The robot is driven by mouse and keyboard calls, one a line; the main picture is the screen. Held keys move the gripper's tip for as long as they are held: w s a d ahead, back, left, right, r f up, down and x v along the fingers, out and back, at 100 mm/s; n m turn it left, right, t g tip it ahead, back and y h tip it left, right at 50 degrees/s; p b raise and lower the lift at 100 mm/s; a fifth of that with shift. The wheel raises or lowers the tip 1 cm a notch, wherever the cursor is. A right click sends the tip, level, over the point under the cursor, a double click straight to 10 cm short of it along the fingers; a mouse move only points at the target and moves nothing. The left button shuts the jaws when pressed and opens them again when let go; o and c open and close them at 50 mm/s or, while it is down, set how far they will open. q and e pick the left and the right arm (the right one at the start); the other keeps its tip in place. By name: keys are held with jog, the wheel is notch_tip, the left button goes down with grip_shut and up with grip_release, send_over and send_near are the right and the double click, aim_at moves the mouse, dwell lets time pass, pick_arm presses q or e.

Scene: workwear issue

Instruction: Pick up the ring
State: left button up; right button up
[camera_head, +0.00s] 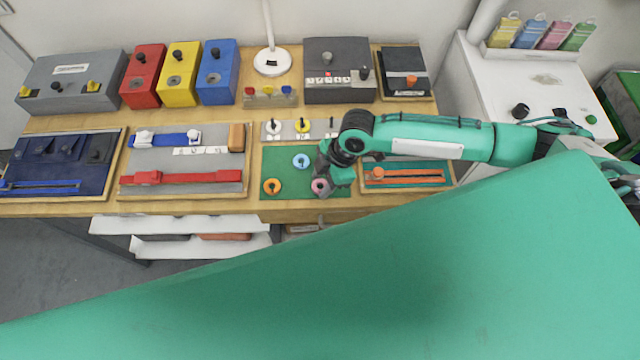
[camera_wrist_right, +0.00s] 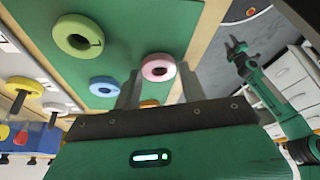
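My right gripper (camera_head: 322,186) points down over the green mat (camera_head: 285,173) at the pink ring (camera_head: 320,186). In the right wrist view my right gripper (camera_wrist_right: 160,88) is open, and the pink ring (camera_wrist_right: 158,67) shows between its two fingers; contact cannot be told. A blue ring (camera_head: 301,161) and an orange ring (camera_head: 271,186) lie on the mat.
Behind the mat a grey board (camera_head: 287,133) has pegs, with a white ring (camera_head: 272,127) and a yellow ring (camera_head: 302,125) on two. A slider panel (camera_head: 405,174) is close right of the mat, under my right arm. A grey board with red and blue bars (camera_head: 185,165) is left.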

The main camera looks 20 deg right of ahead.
jog(key=c, duration=0.5)
jog(key=shift+r, duration=0.1)
